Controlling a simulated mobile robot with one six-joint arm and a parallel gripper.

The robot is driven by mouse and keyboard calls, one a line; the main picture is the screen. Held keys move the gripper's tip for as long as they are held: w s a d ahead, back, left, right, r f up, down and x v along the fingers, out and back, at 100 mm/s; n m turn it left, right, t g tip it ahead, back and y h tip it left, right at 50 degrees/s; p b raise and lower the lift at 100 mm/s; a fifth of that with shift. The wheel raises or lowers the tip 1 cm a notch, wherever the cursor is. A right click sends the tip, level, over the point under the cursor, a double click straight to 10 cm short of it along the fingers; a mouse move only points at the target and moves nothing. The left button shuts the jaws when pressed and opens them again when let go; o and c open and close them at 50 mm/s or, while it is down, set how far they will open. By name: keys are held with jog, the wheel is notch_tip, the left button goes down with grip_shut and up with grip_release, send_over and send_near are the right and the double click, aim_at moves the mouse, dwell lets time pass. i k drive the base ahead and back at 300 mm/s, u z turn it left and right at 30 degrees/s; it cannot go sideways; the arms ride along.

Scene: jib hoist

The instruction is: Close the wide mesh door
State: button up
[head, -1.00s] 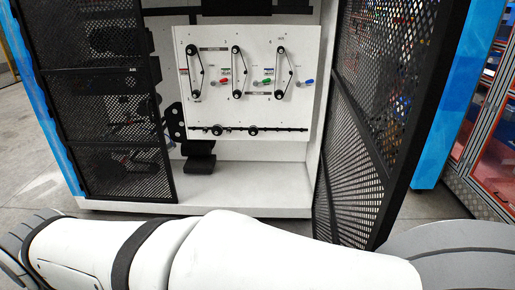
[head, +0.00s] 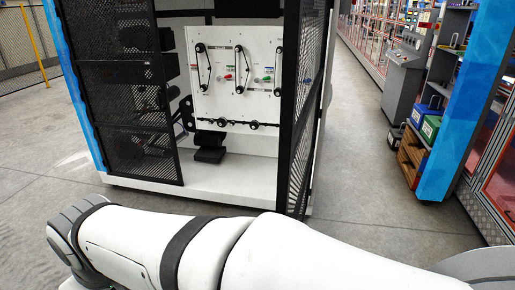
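A black-framed mesh door (head: 301,110) stands at the right side of the white cabinet's opening. It is swung out towards me and shows almost edge-on, so a gap into the cabinet is open to its left. Another black mesh panel (head: 118,95) covers the left part of the cabinet front. I cannot tell for certain from widths which is the wide door; the right one is the one standing open. My gripper is out of view; only my white arm link crosses the bottom, hiding the floor close to me.
Inside the cabinet a white panel (head: 238,75) carries levers and coloured knobs. Clear grey floor (head: 365,190) lies right of the door. Further right are a blue post (head: 452,110), shelves with bins (head: 411,152) and a grey console (head: 401,82).

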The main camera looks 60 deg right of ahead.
aim_at(291, 134)
jog(key=u, duration=0.05)
jog(key=k, duration=1.35)
jog(key=z, duration=2.5)
jog(key=k, duration=0.55)
jog(key=u, duration=0.6)
jog(key=i, duration=1)
jog(key=z, duration=0.05)
